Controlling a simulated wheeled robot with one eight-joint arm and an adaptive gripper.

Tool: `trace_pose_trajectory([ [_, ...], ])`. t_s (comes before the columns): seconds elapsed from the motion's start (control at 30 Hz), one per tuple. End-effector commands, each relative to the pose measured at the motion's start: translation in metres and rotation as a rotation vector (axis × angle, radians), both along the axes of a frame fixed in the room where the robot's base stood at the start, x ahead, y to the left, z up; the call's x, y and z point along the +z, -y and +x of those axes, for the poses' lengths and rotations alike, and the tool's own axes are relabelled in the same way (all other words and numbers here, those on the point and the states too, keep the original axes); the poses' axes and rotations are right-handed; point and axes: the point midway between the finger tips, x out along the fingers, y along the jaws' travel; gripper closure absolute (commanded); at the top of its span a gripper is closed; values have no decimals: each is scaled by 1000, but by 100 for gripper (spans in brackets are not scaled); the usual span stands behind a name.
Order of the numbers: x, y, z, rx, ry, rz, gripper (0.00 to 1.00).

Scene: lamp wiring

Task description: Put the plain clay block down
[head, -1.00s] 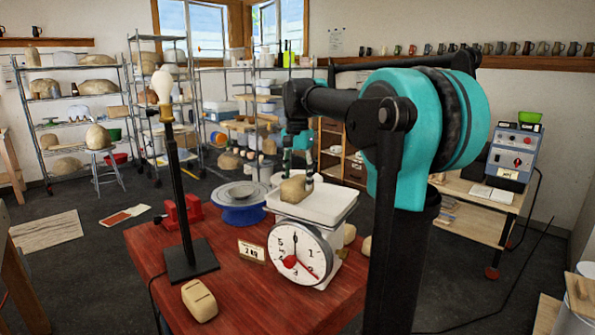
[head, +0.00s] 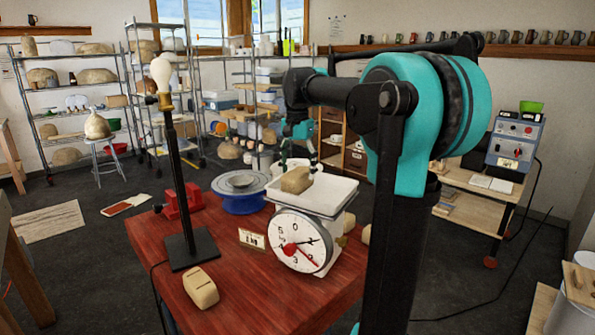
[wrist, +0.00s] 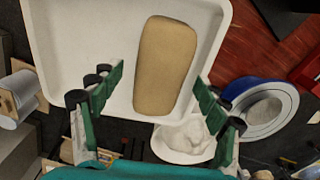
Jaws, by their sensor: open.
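The plain clay block (head: 296,180) lies on the white pan (head: 335,193) of a kitchen scale. Its whole top shows in the wrist view (wrist: 166,65), resting flat on the pan (wrist: 85,45). My gripper (head: 299,166) is open just above the block, one finger to each side. In the wrist view my gripper's fingers (wrist: 159,78) stand well apart, with visible gaps between them and the block. A second clay block with a slot (head: 200,288) lies on the red table (head: 250,295).
A black lamp stand (head: 185,200) with a bulb stands left of the scale. A blue wheel with a grey plate (head: 240,195) and a red vise (head: 183,198) are behind it. A small sign (head: 251,239) stands beside the dial. More clay lumps sit right of the scale.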

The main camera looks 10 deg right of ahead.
Motion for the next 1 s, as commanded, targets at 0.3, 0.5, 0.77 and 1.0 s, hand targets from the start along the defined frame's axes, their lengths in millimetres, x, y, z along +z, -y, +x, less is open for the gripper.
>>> trace_pose_trajectory([
  [0.3, 53, 0, 0, 0, 0, 0, 25],
  [0.5, 91, 0, 0, 0, 0, 0, 25],
  [0.77, 117, 0, 0, 0, 0, 0, 25],
  [1.0, 119, 0, 0, 0, 0, 0, 25],
])
